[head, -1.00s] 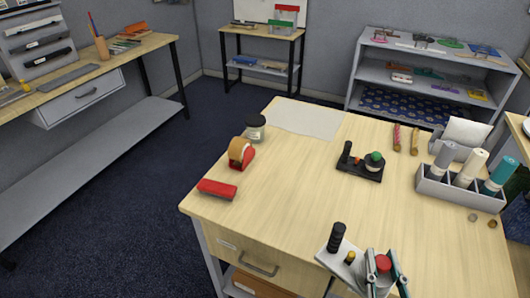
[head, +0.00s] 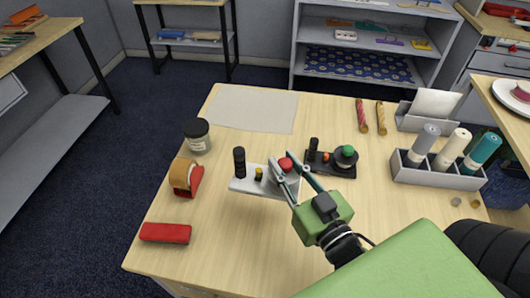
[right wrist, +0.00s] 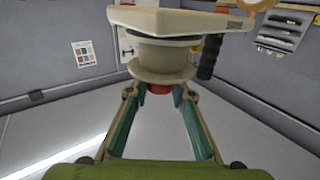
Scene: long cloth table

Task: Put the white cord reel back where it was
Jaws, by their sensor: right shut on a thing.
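The white cord reel (head: 254,184) has a flat white plate with a black upright handle, a small yellow-orange knob and a red knob. My right gripper (head: 286,173) is shut on it at the red-knob end, over the middle of the table. In the right wrist view the reel (right wrist: 162,60) fills the top, its pale spool just beyond the fingertips (right wrist: 157,92) and its black handle at the right. Whether its plate touches the table cannot be told. A similar black reel with a green knob (head: 330,164) stands just right of it. My left gripper is not in view.
On the wooden table (head: 225,250), a tape dispenser (head: 186,177), a lidded jar (head: 198,136) and a red stapler-like object (head: 165,233) stand left. A grey holder with bottles (head: 437,174) and two patterned sticks (head: 371,117) are right. A pale sheet (head: 255,108) lies at the back.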

